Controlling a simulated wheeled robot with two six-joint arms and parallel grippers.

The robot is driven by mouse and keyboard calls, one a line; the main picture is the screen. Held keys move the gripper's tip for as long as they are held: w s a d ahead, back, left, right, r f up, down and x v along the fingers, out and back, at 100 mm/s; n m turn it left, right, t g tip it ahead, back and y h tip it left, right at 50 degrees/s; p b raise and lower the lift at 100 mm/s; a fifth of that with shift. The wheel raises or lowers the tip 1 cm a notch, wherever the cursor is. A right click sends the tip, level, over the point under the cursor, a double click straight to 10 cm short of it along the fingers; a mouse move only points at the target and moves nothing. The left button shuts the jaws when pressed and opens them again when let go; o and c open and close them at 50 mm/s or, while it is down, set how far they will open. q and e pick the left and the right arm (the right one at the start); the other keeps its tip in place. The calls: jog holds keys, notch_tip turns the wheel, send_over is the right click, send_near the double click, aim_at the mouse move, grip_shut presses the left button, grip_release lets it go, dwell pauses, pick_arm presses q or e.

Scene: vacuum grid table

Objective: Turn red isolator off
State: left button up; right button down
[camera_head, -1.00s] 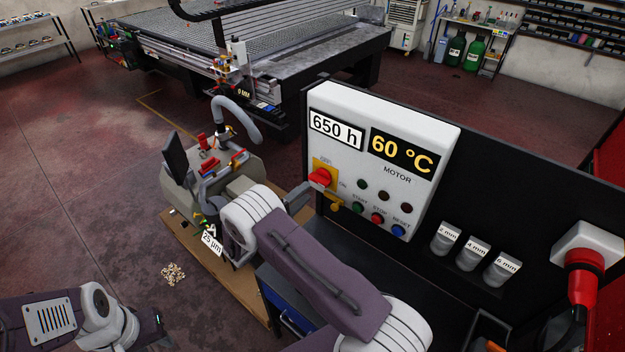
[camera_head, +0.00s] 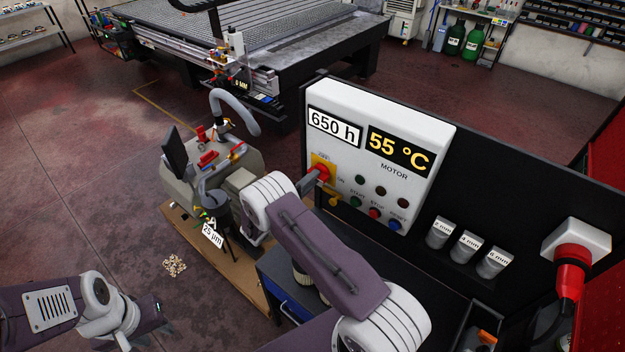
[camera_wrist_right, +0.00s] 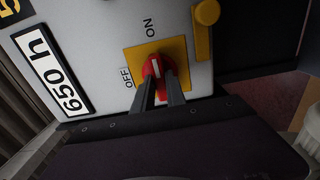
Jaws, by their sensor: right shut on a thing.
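The red isolator (camera_head: 322,172) is a red rotary knob on a yellow plate on the white control panel (camera_head: 425,113). In the right wrist view, the knob (camera_wrist_right: 156,66) has a white mark that points up toward the ON label, with OFF at its left. My right gripper (camera_head: 310,181) reaches the knob from the left. Its two dark fingers (camera_wrist_right: 158,82) are shut on the knob and hide part of it.
The panel has several round buttons (camera_head: 374,212) and a 55 °C display (camera_head: 398,150). A yellow latch (camera_wrist_right: 207,13) sits close to the knob. A grey machine (camera_head: 225,172) stands on a wooden pallet behind my right arm. A red plug (camera_head: 572,263) is at the right.

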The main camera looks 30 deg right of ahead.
jog(key=shift+f, duration=0.1)
jog(key=shift+n+b, duration=3.65)
jog(key=shift+n, duration=5.25)
jog(key=shift+r, duration=0.25)
jog(key=c, duration=1.4)
grip_release()
jog(key=shift+f, duration=0.1)
jog(key=shift+o, duration=0.2)
jog(key=b+v, duration=0.3)
jog(key=v, duration=0.6)
jog(key=shift+b, duration=0.3)
